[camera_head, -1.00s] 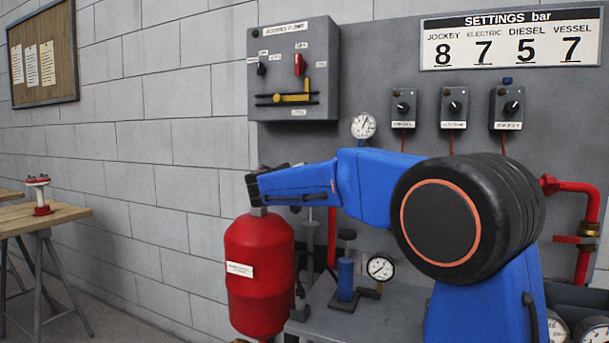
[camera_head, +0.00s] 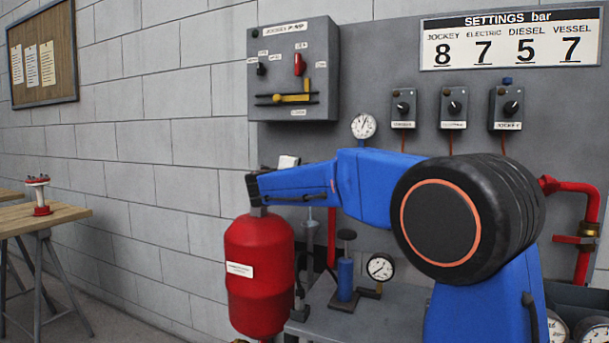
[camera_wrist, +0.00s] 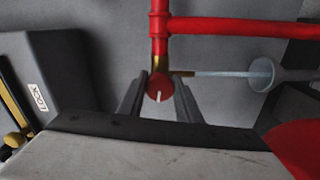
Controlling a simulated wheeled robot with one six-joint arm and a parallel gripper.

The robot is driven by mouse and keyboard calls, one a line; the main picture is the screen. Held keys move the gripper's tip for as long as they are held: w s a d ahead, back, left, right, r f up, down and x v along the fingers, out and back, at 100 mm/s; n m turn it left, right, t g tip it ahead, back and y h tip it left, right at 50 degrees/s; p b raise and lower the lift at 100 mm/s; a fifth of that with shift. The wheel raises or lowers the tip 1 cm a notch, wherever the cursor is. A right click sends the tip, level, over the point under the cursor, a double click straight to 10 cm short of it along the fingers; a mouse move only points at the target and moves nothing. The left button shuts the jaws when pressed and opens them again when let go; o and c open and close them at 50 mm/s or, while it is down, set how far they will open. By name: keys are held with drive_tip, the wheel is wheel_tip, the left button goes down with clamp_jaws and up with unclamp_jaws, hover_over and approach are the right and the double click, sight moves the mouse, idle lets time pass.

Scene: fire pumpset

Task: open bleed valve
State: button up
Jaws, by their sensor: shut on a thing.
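In the wrist view, a small red round knob (camera_wrist: 159,87) with a white line mark, which looks like the bleed valve, sits at the lower end of a brass fitting under a red pipe (camera_wrist: 158,30). Its white line is close to upright in the picture. My gripper (camera_wrist: 160,92) has one finger on each side of the knob and is shut on it. In the head view, my blue arm reaches left above the red vessel (camera_head: 260,275). My fingers and the knob are hidden there behind the arm.
In the wrist view, a grey funnel (camera_wrist: 262,73) with a thin tube stands right of the knob, and a grey box (camera_wrist: 45,75) labelled LOCK is at left. In the head view, a pressure gauge (camera_head: 364,126) is above the arm, and another gauge (camera_head: 380,267) is below it.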

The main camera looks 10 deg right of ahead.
drive_tip(key=n, duration=1.3)
drive_tip(key=shift+f+n, duration=0.1)
drive_tip(key=shift+n, duration=0.3)
idle(0.4)
drive_tip(key=o, duration=1)
drive_tip(key=shift+a, duration=0.1)
drive_tip(key=shift+s+a, duration=0.15)
drive_tip(key=shift+s, duration=0.1)
drive_tip(key=v, duration=1.6)
drive_tip(key=shift+s+a, duration=0.2)
drive_tip(key=shift+s, duration=0.15)
